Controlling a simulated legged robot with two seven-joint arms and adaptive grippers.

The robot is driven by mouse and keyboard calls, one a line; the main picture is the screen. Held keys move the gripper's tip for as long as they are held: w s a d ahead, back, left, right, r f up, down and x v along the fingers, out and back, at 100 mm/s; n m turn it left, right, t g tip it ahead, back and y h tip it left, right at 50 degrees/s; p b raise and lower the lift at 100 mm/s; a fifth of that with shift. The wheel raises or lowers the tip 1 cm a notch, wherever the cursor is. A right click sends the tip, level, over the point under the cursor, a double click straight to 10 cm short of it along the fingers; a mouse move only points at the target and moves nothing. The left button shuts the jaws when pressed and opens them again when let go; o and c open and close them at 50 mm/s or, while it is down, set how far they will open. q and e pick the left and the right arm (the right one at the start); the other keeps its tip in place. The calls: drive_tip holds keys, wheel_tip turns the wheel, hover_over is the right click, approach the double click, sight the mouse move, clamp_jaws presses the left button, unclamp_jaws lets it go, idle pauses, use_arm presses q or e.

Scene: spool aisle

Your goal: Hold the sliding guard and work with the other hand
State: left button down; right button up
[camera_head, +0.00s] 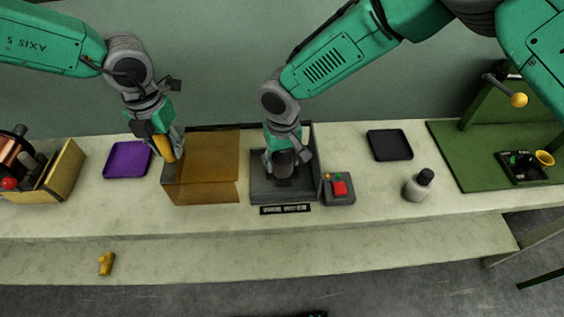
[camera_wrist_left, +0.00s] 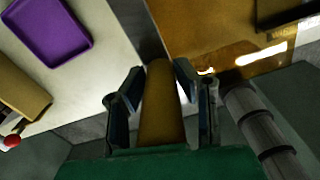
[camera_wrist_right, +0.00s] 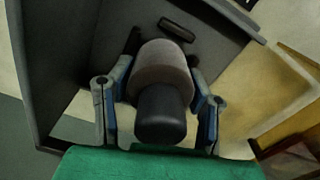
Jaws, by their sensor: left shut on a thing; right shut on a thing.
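The sliding guard (camera_head: 212,165) is a translucent amber box, slid to the left of a dark grey open housing (camera_head: 257,187). My left gripper (camera_head: 172,154) is shut on the guard's yellow-brown handle (camera_wrist_left: 162,105) at its left side. The amber panel also shows in the left wrist view (camera_wrist_left: 205,30). My right gripper (camera_head: 284,168) is inside the housing, shut on a grey bottle with a black cap (camera_wrist_right: 162,85). The cap points toward my palm in the right wrist view. The bottle's lower end is hidden there.
A control box (camera_head: 338,188) with a red button stands right of the housing. A purple tray (camera_head: 127,160) lies left, a black tray (camera_head: 390,145) right. Another black-capped bottle (camera_head: 419,186) stands near the green board (camera_head: 470,165). A yellow fitting (camera_head: 106,263) lies on the lower front shelf.

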use_arm(q)
drive_tip(key=shift+s, duration=0.1)
use_arm(e)
wheel_tip(320, 180, up, 13)
drive_tip(key=shift+f, duration=0.1)
drive_tip(key=shift+s, duration=0.1)
drive_tip(key=s, duration=1.8)
idle(0.3)
use_arm(q)
drive_tip(key=d, duration=1.8)
idle(1.1)
